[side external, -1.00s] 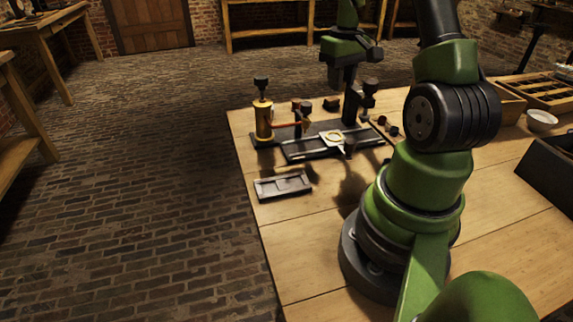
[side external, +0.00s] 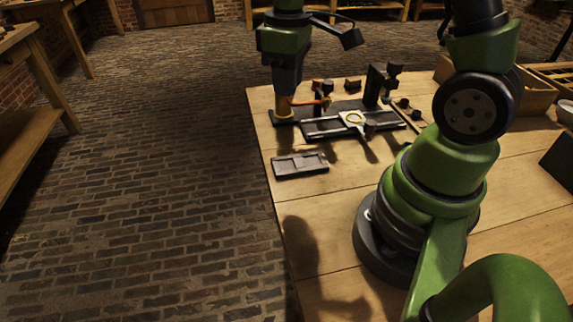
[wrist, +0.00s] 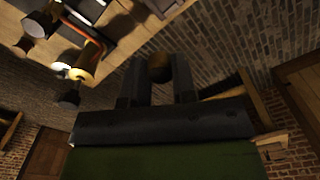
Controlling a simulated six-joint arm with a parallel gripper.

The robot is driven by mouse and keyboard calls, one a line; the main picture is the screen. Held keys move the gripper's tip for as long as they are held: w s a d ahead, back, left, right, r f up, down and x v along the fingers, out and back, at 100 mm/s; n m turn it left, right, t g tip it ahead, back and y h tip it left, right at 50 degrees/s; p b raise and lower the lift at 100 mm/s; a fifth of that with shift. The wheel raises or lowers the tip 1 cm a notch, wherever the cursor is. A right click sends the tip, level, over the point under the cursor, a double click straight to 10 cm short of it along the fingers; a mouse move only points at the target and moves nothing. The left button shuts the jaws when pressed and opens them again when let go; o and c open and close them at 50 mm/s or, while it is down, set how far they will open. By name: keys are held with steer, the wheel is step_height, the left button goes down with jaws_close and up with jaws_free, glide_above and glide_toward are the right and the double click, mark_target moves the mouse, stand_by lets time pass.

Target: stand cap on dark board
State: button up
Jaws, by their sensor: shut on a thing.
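My gripper (wrist: 157,82) is shut on a small round brown thing (wrist: 160,67), which looks like the cap; its shape is mostly hidden between the fingers. In the side view my gripper (side external: 285,98) is in front of the brass jar (side external: 284,114) and hides its upper part. In the wrist view the brass jar (wrist: 85,64) stands apart from the fingers, to their left, with a dark knob at its end. The dark board (side external: 300,165) lies flat on the table near its left edge, nearer the camera than the jar, with nothing standing on it.
A dark rail plate (side external: 322,129) with a pale ring holder (side external: 353,118) lies right of the jar. A dark upright post (side external: 374,85) and several small dark pieces stand behind and right. An orange rod (side external: 306,102) juts beside the jar. Bare table (side external: 330,215) lies in front.

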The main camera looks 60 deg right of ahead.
steer(key=f, duration=1.6)
steer(key=shift+a+f, duration=0.3)
steer(key=shift+f, duration=0.1)
steer(key=shift+f, duration=0.1)
steer(key=o, duration=0.9)
step_height(320, 180, up, 12)
step_height(320, 180, up, 11)
steer(key=m+t, duration=0.3)
glide_above(287, 166)
steer(key=s+a, duration=0.3)
steer(key=shift+s+a+r+m+t+y, duration=0.35)
steer(key=shift+s+a+r+m+t, duration=0.35)
steer(key=shift+s+r, duration=0.65)
steer(key=shift+s+a+r+m+t+y, duration=0.3)
steer(key=shift+s+a+r+m+t, duration=0.55)
steer(key=shift+s, duration=0.85)
steer(key=shift+s+a+r+m+t+y, duration=0.35)
steer(key=shift+s+a+r+t, duration=0.3)
steer(key=shift+s+r, duration=0.8)
